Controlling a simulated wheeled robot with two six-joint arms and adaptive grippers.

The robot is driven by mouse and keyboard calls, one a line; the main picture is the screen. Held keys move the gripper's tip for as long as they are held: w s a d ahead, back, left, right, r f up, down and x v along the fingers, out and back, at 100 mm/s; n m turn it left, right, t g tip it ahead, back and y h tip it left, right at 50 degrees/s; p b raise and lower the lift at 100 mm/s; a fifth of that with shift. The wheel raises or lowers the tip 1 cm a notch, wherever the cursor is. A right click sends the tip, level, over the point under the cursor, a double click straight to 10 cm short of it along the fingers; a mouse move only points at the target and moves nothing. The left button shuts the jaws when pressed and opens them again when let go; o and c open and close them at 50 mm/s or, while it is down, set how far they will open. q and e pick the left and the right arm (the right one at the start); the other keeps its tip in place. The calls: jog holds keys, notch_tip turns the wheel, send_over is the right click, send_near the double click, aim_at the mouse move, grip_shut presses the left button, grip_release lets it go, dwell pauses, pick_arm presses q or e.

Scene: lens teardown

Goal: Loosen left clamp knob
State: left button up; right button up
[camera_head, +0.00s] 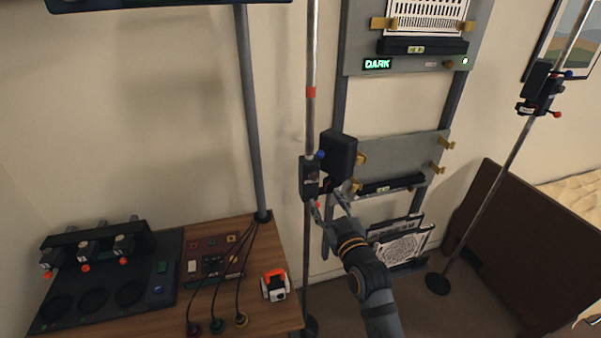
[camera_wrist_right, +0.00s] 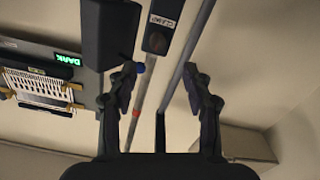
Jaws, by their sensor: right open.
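The left clamp (camera_head: 309,180) is a dark block on the left upright pole (camera_head: 310,60), with a black box (camera_head: 339,150) beside it. A small blue knob (camera_head: 320,155) shows at its upper right. In the right wrist view the labelled clamp block (camera_wrist_right: 160,32) is at the top, with the blue knob (camera_wrist_right: 140,68) near the left finger. My right gripper (camera_head: 328,202) is open just below and right of the clamp, its fingers spread with nothing held. In the wrist view the open fingers (camera_wrist_right: 160,90) have the pole between them. My left gripper is out of view.
A second pole carries a right clamp (camera_head: 540,88). A grey rack with a panel (camera_head: 405,157) and brass hooks stands behind my right arm. A wooden table (camera_head: 262,235) at lower left holds a control panel, cables and an orange-white device (camera_head: 275,285).

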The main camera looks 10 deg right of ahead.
aim_at(314, 177)
jog(key=w+p, duration=0.2)
jog(key=w, duration=0.5)
jog(key=shift+r+p, duration=0.15)
jog(key=shift+p, duration=0.25)
jog(key=shift+w+p, duration=0.3)
jog(key=shift+w, duration=1.15)
jog(key=shift+c, duration=0.6)
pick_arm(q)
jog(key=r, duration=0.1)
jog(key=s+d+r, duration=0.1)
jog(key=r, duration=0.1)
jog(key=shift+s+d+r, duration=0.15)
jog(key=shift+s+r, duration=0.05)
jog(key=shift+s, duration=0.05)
pick_arm(e)
jog(key=shift+f, duration=0.2)
grip_shut()
